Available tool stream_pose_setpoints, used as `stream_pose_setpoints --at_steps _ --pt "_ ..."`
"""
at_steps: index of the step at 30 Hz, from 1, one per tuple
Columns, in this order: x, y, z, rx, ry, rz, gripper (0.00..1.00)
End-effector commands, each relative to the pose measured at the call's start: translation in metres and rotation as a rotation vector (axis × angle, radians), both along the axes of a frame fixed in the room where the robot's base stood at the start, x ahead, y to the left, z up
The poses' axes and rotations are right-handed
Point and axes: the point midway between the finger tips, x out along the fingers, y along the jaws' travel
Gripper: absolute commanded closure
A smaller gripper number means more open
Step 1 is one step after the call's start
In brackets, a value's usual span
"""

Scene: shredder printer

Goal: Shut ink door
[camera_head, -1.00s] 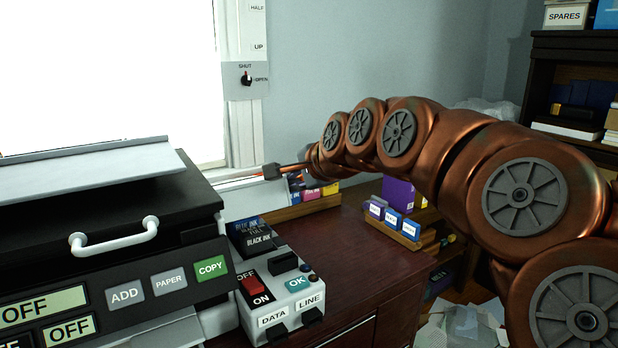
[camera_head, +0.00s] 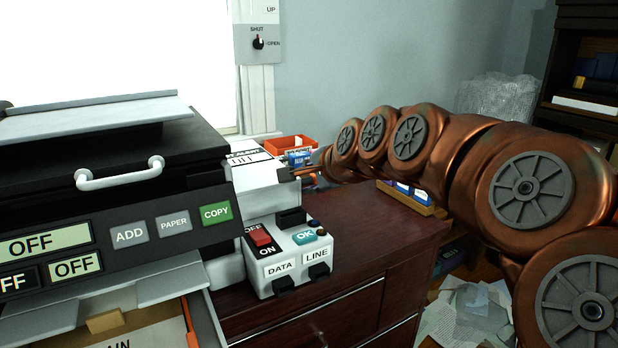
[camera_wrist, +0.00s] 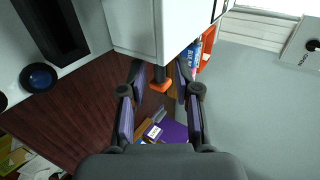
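The ink door is a white slab (camera_head: 262,188) on the right of the printer (camera_head: 120,240), sloping down behind the control box. It covers the ink bay, and no cartridges show under it. Whether it sits fully flush I cannot tell. My gripper (camera_head: 300,174) reaches in from the right, its dark tip against or very near the door's right edge. In the wrist view my gripper (camera_wrist: 160,85) has its fingers apart, on either side of a small black and orange piece (camera_wrist: 160,78). A white block (camera_wrist: 155,25), likely the door, lies just beyond.
A control box (camera_head: 285,255) with a red switch and DATA and LINE plugs stands in front of the door. An orange bin (camera_head: 290,145) is behind. An open drawer (camera_head: 140,325) shows at the lower left.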

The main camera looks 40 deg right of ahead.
Motion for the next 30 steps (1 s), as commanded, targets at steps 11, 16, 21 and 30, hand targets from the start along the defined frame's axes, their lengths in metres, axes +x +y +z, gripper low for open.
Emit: stream_pose_setpoints --at_steps 11,16,21,30 --pt "0.001 0.0 0.002 -0.001 -0.002 0.001 0.61" --pt "0.001 -0.002 0.016 -0.005 -0.005 -0.003 0.61" --pt "0.001 -0.001 0.037 -0.002 -0.003 0.0 0.61" --pt "0.001 0.0 0.078 -0.003 -0.004 0.0 0.61"
